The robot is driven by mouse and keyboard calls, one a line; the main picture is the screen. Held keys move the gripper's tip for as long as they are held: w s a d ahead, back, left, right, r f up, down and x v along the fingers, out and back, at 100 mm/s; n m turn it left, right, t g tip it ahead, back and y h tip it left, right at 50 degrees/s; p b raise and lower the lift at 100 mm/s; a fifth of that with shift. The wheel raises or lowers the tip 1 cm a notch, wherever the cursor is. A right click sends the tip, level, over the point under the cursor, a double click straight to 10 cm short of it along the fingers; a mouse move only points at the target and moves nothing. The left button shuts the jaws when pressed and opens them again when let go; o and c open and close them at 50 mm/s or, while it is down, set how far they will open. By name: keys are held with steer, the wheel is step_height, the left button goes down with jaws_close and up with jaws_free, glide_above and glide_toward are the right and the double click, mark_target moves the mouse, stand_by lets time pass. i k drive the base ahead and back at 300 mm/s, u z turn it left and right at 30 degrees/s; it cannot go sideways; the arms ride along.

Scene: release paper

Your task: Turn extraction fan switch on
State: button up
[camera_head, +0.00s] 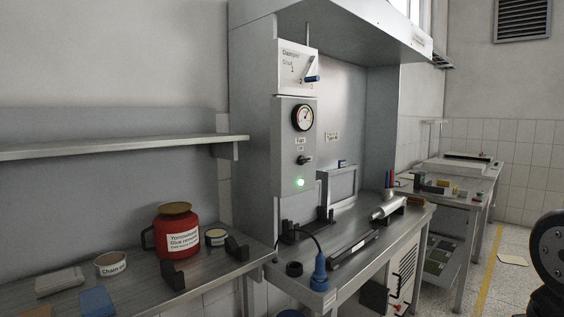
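The fan switch (305,160) is a small black lever knob on the grey control panel (285,150) at the front of the fume hood. Its lever points to the right. A small label above it seems to read "Fan", with smaller text beneath it that is too small to read surely. Below the switch a green light (300,183) is lit. A round dial gauge (303,117) sits above the switch. A dark rounded part of my arm shows at the right edge, well away from the panel. My gripper is not in view.
A damper panel with a blue-handled lever (311,79) is above the gauge. Below are a hood bench (395,240) with black stands, a blue plugged cable (319,270) and a metal cylinder (389,208). A red can (177,232) stands on the left bench. The floor at right is open.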

mark_target(301, 160)
steer(key=u, duration=0.2)
steer(key=i, duration=0.85)
steer(key=z, duration=0.1)
